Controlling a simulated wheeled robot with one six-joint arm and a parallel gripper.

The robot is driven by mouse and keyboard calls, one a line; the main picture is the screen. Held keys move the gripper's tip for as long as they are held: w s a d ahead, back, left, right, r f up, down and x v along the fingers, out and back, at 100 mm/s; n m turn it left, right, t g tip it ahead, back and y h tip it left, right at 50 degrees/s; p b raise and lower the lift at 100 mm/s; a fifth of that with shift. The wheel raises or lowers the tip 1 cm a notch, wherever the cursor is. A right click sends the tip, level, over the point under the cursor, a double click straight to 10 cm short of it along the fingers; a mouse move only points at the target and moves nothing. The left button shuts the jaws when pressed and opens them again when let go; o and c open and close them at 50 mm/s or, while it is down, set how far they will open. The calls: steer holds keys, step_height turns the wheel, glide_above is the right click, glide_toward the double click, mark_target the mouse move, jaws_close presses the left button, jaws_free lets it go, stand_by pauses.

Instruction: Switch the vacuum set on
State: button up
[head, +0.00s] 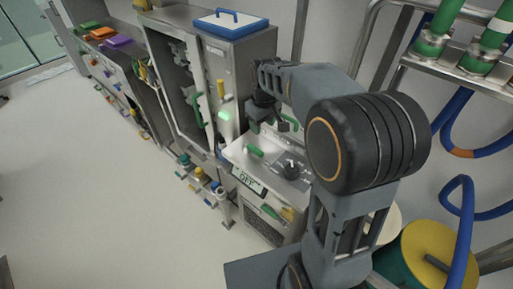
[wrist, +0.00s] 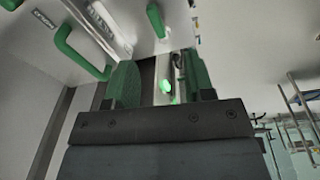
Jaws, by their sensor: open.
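The vacuum set (head: 275,208) is a pale box low in the middle of the head view, with a black rotary knob (head: 292,168) on its sloping top. A small display (head: 248,181) on its front edge reads OFF. A green handle (head: 254,150) stands left of the knob. My gripper (head: 284,125) is above and behind the knob, apart from it, partly hidden by my arm. In the wrist view my gripper (wrist: 160,78) is open, with green fingers and nothing held. A glowing green lamp (wrist: 165,87) shows between the fingers, farther off.
A tall steel cabinet (head: 180,75) with a blue-edged tray (head: 230,24) on top stands left of the vacuum set. Valves and pipes (head: 205,183) stand in front of it. A yellow drum (head: 430,258) and blue hoses (head: 462,220) are at the right. The floor (head: 80,200) at left is clear.

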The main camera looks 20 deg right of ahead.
steer(key=n+g, duration=0.1)
steer(key=n, duration=0.1)
glide_above(257, 149)
step_height(257, 149, down, 5)
step_height(257, 149, down, 14)
steer(key=shift+a+f+p, duration=0.1)
steer(key=shift+p, duration=0.9)
jaws_close()
